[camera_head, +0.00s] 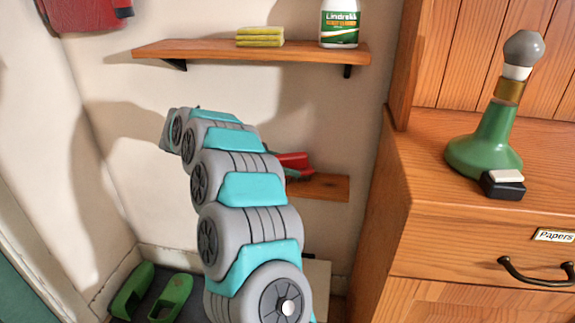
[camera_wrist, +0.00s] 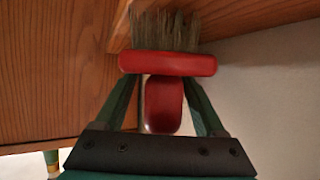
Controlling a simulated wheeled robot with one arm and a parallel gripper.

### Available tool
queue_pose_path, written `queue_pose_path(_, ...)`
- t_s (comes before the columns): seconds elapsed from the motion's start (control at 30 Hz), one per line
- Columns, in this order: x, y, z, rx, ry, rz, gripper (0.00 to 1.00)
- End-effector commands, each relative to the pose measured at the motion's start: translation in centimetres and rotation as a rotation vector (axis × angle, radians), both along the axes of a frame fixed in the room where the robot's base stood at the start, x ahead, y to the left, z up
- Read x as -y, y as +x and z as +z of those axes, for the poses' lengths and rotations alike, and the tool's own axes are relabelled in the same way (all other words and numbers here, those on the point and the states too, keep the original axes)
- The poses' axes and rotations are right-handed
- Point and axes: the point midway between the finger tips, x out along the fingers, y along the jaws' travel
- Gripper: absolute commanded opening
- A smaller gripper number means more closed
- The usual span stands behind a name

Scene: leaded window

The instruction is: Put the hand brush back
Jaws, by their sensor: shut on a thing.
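The hand brush (camera_wrist: 168,64) has a red head and handle and grey-brown bristles. In the wrist view, the green fingers of my gripper (camera_wrist: 160,88) stand on both sides of its red handle and are shut on it. The bristles point to the top of that view, close to a wooden board; I cannot tell whether they touch it. In the head view, a red part of the brush (camera_head: 293,160) shows just right of my arm, near the lower wooden shelf (camera_head: 325,187).
A wooden cabinet (camera_head: 400,200) stands right, bearing a green lamp-like object (camera_head: 488,145) and a small black-and-white block (camera_head: 503,184). Green shoes (camera_head: 170,298) lie on the floor at lower left.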

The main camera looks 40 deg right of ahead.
Motion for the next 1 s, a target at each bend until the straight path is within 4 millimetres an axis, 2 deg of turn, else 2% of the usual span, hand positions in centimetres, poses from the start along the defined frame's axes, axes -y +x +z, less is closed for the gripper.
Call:
queue_pose_path(0.27, 0.0, 0.0, -0.4, 0.0, -0.001, 0.0, 0.0)
queue_pose_path(0.3, 0.0, 0.0, -0.2, 0.0, 0.0, 0.0, 0.76)
queue_pose_path(0.5, 0.0, 0.0, -0.2, 0.0, 0.0, 0.0, 0.98)
queue_pose_path(0.9, 0.0, 0.0, 0.4, 0.0, 0.001, -0.001, 1.0)
queue_pose_path(1.0, -1.3, 0.6, 0.6, 0.002, -0.003, 0.0, 1.0)
